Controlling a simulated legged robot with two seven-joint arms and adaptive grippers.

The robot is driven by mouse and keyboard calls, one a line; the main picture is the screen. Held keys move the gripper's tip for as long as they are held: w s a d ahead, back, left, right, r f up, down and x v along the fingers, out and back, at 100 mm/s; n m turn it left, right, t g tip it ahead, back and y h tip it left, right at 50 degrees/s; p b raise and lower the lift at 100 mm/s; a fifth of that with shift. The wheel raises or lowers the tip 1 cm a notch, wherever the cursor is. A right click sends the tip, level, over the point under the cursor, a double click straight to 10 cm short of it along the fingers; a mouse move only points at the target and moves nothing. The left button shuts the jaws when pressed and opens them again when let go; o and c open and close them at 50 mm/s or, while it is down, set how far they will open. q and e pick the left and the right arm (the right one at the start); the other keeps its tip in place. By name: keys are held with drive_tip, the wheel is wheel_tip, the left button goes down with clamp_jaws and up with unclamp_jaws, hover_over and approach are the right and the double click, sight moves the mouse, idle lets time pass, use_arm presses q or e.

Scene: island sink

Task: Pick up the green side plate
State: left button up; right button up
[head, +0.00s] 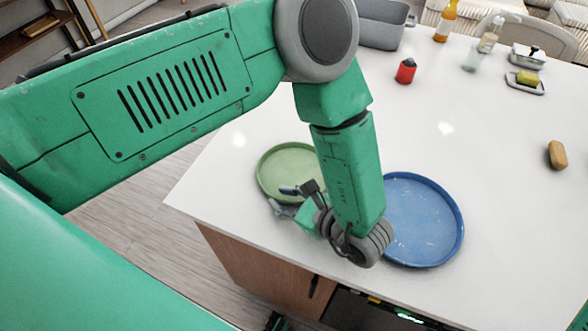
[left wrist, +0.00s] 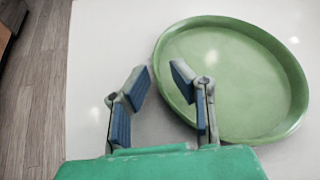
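The green side plate (head: 284,166) lies flat on the white island counter, partly hidden by my left arm in the head view. It also shows in the left wrist view (left wrist: 235,85), with its left rim beside my gripper. My left gripper (head: 283,200) is at the near left rim of the plate. I cannot tell whether the fingers touch the plate. My right gripper is not seen.
A blue plate (head: 425,220) lies to the right of my left forearm. The counter's left edge is close to the green plate.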

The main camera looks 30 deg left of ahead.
sight(270, 193)
use_arm(q)
drive_tip(key=shift+p+x, duration=0.3)
drive_tip(key=shift+x, duration=0.9)
drive_tip(key=shift+w+a+f, duration=0.1)
drive_tip(key=shift+a+f, duration=0.05)
drive_tip(key=shift+a, duration=0.5)
drive_tip(key=shift+c, duration=0.4)
clamp_jaws()
